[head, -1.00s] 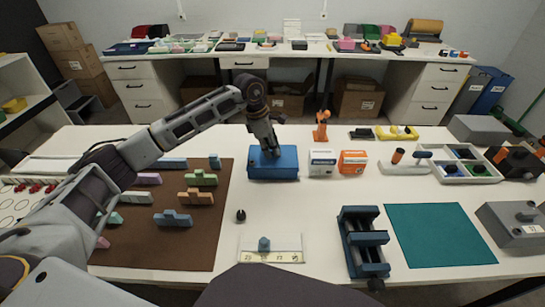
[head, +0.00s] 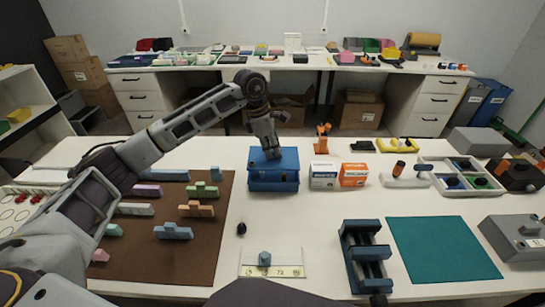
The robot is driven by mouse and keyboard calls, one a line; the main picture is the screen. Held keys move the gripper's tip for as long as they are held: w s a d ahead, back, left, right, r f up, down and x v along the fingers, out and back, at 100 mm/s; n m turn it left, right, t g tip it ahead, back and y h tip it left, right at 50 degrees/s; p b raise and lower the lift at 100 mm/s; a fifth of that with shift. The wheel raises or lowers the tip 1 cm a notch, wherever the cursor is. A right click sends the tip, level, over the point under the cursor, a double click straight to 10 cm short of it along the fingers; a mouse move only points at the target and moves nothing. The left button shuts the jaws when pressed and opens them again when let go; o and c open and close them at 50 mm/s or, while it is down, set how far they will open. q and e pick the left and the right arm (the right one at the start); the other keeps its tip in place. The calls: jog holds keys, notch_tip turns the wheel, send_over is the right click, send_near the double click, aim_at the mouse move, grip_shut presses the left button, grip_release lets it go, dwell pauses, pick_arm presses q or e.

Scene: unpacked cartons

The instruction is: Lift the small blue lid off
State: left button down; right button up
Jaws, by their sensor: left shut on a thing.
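The small blue lid (head: 288,158) is on the blue box (head: 273,185) at the back middle of the table, in the head view. The lid sits a little higher than the box's lower body, with a dark line between them. My left gripper (head: 272,153) points down from above, its fingers shut on the lid at its top. The fingers hide the part they hold. My right gripper is not in view.
A blue-and-white carton (head: 323,176) and an orange carton (head: 354,175) stand close to the right of the box. An orange figure-like tool (head: 322,138) is behind them. A brown mat (head: 200,255) with several blocks lies left.

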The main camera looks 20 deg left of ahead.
pick_arm(q)
jog(key=shift+r, duration=2.5)
